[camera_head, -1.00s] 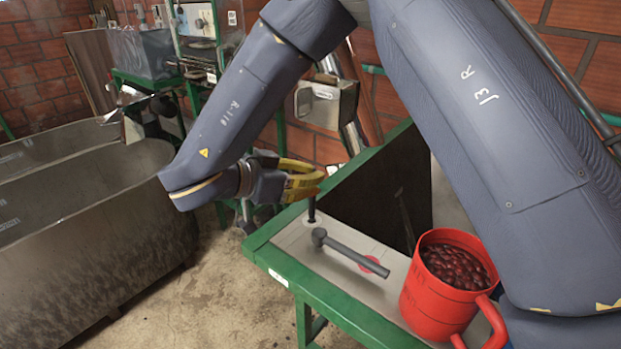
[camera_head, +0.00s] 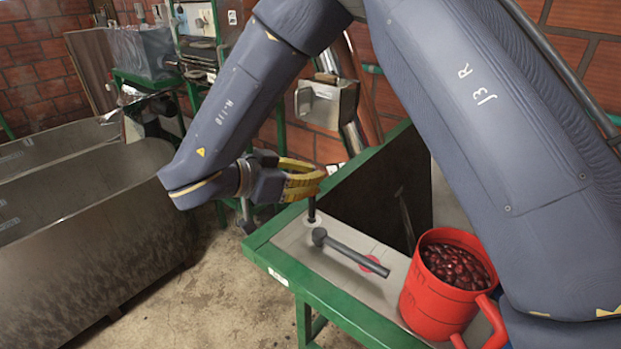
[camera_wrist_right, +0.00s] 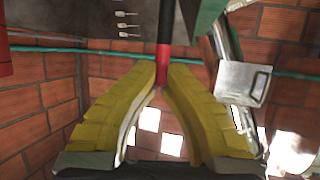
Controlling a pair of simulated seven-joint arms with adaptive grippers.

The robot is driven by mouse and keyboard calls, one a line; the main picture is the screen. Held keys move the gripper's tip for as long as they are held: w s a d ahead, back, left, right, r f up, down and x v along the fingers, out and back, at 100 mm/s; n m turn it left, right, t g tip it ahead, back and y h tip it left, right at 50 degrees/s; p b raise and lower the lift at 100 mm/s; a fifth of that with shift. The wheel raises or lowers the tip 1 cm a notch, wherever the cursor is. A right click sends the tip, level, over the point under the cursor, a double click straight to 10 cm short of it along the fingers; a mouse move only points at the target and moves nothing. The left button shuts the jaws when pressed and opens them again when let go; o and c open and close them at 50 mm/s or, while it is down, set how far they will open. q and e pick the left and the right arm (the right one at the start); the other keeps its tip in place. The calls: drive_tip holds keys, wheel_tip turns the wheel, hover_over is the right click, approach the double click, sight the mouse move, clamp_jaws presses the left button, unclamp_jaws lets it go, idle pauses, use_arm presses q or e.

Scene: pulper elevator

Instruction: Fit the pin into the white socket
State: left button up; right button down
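My right gripper (camera_head: 318,181) is over the far left corner of the green-framed table. In the right wrist view its yellow fingers (camera_wrist_right: 163,72) are closed around the pin (camera_wrist_right: 166,22), which has a red section between the fingertips and a dark part beyond them. In the head view the dark pin (camera_head: 312,208) stands roughly upright below the fingers. Its lower end meets the small white socket (camera_head: 312,221) on the pale plate; I cannot tell how deep it sits. My left gripper is not in view.
A red mug of dark red beans (camera_head: 430,300) stands at the near right. A dark hopper opening (camera_head: 385,190) lies behind. A metal box (camera_head: 328,105) hangs beyond the gripper.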

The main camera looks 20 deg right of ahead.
sight(310, 199)
drive_tip(key=shift+f, duration=2.55)
idle(0.5)
drive_tip(key=c, duration=1.5)
unclamp_jaws()
drive_tip(key=shift+v, duration=3.75)
